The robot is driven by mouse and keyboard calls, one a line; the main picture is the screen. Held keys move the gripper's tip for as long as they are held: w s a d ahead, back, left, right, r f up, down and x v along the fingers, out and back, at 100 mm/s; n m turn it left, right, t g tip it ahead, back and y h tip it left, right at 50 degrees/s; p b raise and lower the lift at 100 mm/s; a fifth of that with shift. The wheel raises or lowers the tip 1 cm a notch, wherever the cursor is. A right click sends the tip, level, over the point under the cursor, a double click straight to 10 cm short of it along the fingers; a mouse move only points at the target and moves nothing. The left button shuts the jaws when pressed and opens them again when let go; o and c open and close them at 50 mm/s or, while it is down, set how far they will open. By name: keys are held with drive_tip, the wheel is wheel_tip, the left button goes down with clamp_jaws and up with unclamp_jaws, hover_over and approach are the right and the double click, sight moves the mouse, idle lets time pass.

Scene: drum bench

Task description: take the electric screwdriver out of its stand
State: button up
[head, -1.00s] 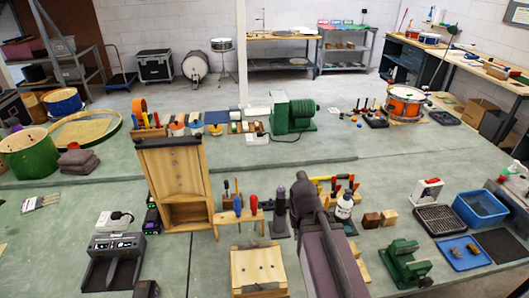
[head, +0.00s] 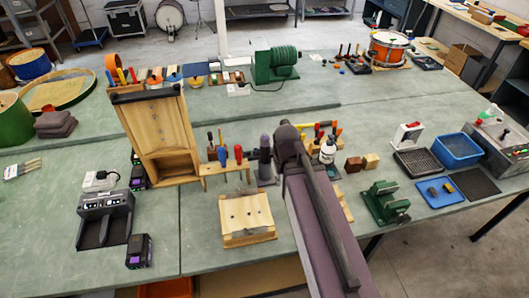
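A wooden rack (head: 231,170) with screwdrivers stands left of the tool, by a tall wooden cabinet (head: 160,135). A wooden block (head: 246,215) lies in front. A white-capped bottle (head: 327,152) and clamps stand right. A green vise (head: 385,203) is farther right.

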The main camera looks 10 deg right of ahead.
sight(266, 136)
drive_tip(key=o, duration=0.3)
drive_tip(key=shift+w+r, duration=0.3)
drive_tip(key=shift+r, duration=0.05)
drive_tip(key=o, duration=0.3)
drive_tip(key=w+a+r+p, duration=0.2)
drive_tip(key=w+r+p, duration=1.2)
drive_tip(key=w, duration=0.2)
drive_tip(key=shift+w+a+p, duration=0.15)
drive_tip(key=shift+w+p, duration=0.15)
drive_tip(key=shift+p, duration=0.05)
drive_tip(key=shift+f, duration=0.15)
wheel_tip(266, 136, down, 8)
drive_tip(key=b, duration=0.8)
drive_tip(key=shift+f+b, duration=0.1)
drive_tip(key=shift+b, duration=0.25)
drive_tip(key=shift+f, duration=0.1)
drive_tip(key=shift+w+a+f+b, duration=0.1)
drive_tip(key=shift+f+b, duration=1.15)
drive_tip(key=shift+b, duration=0.05)
drive_tip(key=shift+a+f+b, duration=0.1)
drive_tip(key=shift+f+b, duration=1.15)
drive_tip(key=shift+b, duration=0.05)
